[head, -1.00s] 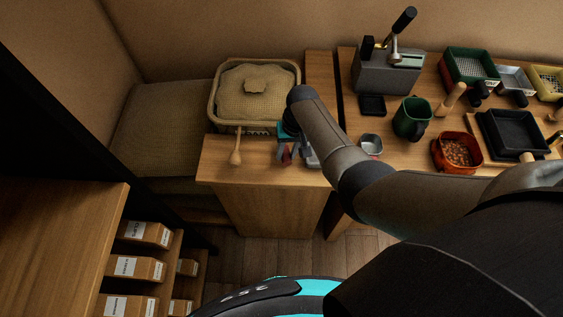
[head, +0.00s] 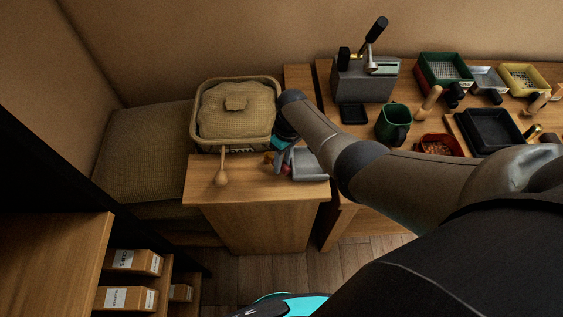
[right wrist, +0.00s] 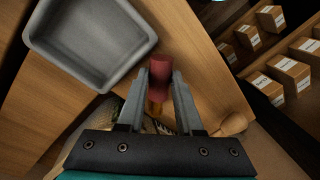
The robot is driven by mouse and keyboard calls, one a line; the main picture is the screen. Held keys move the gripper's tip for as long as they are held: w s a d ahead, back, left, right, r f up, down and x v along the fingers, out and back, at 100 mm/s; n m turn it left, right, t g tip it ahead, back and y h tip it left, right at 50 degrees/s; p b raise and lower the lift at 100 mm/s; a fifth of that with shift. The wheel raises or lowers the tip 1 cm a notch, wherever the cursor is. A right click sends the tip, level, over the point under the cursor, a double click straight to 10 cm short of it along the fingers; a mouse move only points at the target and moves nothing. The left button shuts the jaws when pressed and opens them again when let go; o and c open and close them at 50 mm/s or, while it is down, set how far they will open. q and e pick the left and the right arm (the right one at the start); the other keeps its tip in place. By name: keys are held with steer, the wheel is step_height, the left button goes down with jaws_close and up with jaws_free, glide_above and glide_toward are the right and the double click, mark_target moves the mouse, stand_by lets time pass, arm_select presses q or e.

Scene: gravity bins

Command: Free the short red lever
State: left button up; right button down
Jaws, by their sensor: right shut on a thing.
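The short red lever (right wrist: 160,70) is between the fingers of my right gripper (right wrist: 160,85), which is shut on it; its dark red end sticks out past the fingertips. An orange-brown part shows below it between the fingers. In the head view, my right gripper (head: 279,161) is low over the wooden counter, in front of the basket's right corner. A bit of red (head: 287,169) shows at its fingers. What the lever joins to is hidden by the gripper. My left gripper is not in view.
A grey tray (head: 310,174) sits right beside my right gripper. A green mug (head: 393,125) and grey machine (head: 363,80) stand farther right. The counter's front edge is close.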

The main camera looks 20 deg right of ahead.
stand_by(0.3)
steer(key=c, duration=0.6)
jaws_free()
steer(key=shift+r, duration=0.1)
steer(key=shift+r, duration=0.3)
steer(key=shift+w+d+r+p, duration=0.15)
steer(key=shift+d+r+p, duration=0.4)
steer(key=shift+r, duration=1.85)
steer(key=shift+w+d+r+p, duration=0.1)
steer(key=shift+r+p, duration=0.75)
steer(key=shift+r, duration=1.5)
steer(key=shift+w+d+r+p, duration=0.15)
steer(key=shift+d+r+p, duration=0.4)
steer(key=shift+r, duration=1.85)
steer(key=shift+a, duration=0.2)
